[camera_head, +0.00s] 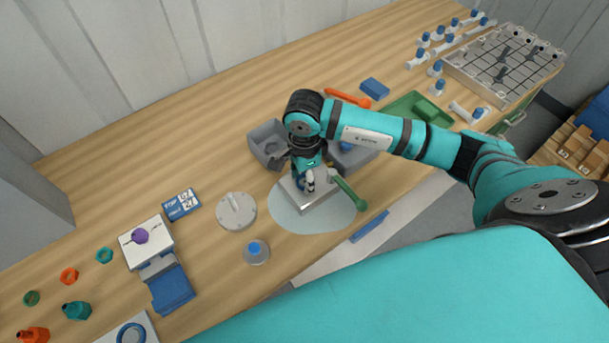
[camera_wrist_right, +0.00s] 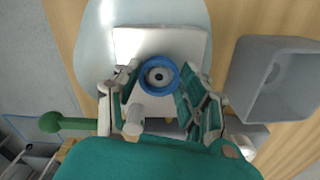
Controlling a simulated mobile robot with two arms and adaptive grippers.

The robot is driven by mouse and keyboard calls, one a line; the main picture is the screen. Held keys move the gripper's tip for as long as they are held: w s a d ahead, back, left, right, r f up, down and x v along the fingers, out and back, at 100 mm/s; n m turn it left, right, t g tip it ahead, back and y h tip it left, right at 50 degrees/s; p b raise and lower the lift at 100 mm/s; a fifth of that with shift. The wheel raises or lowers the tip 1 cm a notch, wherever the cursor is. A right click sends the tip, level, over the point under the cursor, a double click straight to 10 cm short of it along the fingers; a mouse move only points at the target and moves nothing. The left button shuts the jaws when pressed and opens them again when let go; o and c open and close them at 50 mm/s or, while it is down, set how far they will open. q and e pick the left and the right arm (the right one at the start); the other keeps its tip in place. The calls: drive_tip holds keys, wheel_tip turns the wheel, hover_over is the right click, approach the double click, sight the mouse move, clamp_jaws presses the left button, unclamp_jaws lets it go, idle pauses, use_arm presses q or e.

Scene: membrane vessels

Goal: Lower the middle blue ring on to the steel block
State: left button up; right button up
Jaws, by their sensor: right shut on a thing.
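The steel block (camera_head: 318,204) is a pale, square-topped block on a light blue round mat (camera_head: 290,217), with a green-handled lever (camera_head: 347,190) at its right. It also shows in the right wrist view (camera_wrist_right: 192,45). My right gripper (camera_head: 308,186) points down over the block. In the right wrist view my gripper (camera_wrist_right: 158,82) is shut on the blue ring (camera_wrist_right: 158,63), with a finger on each side. The ring lies flat over the block, around a pale round centre. I cannot tell whether it touches the block. My left gripper is out of view.
Grey bins (camera_head: 266,140) stand just behind my right gripper. A round grey lidded plate (camera_head: 236,211) and a small clear dish with a blue top (camera_head: 257,252) are to the left. A green tray (camera_head: 407,108) lies beyond my forearm. The wood between the left-hand items is partly clear.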

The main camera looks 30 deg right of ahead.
drive_tip(key=o, duration=0.8)
drive_tip(key=shift+o, duration=0.2)
drive_tip(key=shift+r, duration=0.1)
wheel_tip(320, 180, up, 12)
idle(0.5)
